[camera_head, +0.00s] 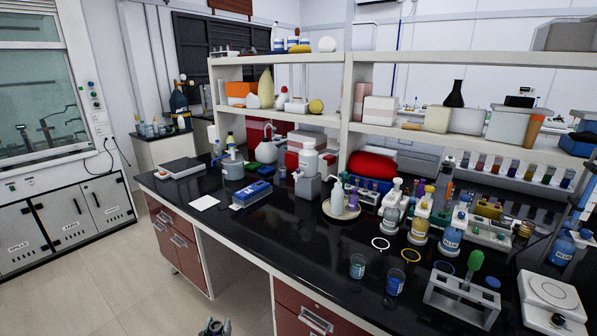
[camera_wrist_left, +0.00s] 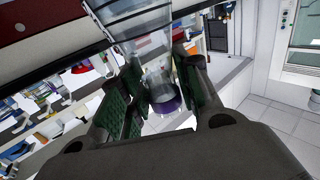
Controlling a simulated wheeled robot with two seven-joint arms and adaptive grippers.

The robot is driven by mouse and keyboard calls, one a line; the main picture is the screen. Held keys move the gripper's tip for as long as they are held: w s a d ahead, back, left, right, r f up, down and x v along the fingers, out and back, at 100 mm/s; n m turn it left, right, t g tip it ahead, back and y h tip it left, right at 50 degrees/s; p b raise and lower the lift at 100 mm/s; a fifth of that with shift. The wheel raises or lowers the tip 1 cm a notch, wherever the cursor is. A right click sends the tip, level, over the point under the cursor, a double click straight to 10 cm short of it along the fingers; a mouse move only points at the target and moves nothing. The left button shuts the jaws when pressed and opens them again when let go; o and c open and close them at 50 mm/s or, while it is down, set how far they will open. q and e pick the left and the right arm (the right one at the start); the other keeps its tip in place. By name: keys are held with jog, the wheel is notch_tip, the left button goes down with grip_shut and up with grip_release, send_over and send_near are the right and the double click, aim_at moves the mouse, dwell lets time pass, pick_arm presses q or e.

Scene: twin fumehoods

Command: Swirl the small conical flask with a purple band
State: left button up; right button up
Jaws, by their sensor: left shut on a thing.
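The small conical flask (camera_wrist_left: 160,88) is clear glass with a purple band, seen in the left wrist view. It sits between the two dark green finger pads of my left gripper (camera_wrist_left: 154,72), which is shut on it. In the head view only the tip of my left gripper (camera_head: 214,327) shows at the bottom edge, over the floor in front of the bench. I cannot make out the flask there. My right gripper is in neither view.
The black bench top (camera_head: 290,238) has a clear strip along its front. Two small beakers, the nearer blue-labelled one (camera_head: 395,283), a grey rack (camera_head: 462,298) and a white balance (camera_head: 551,300) stand at the right. Open floor (camera_head: 125,290) lies at the left.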

pick_arm(q)
jog(key=a, duration=0.5)
jog(key=d, duration=0.5)
jog(key=shift+d, duration=0.1)
jog(key=a, duration=0.5)
jog(key=shift+d, duration=2.55)
jog(key=a, duration=0.5)
jog(key=d, duration=0.5)
jog(key=shift+a, duration=0.1)
jog(key=shift+a, duration=0.1)
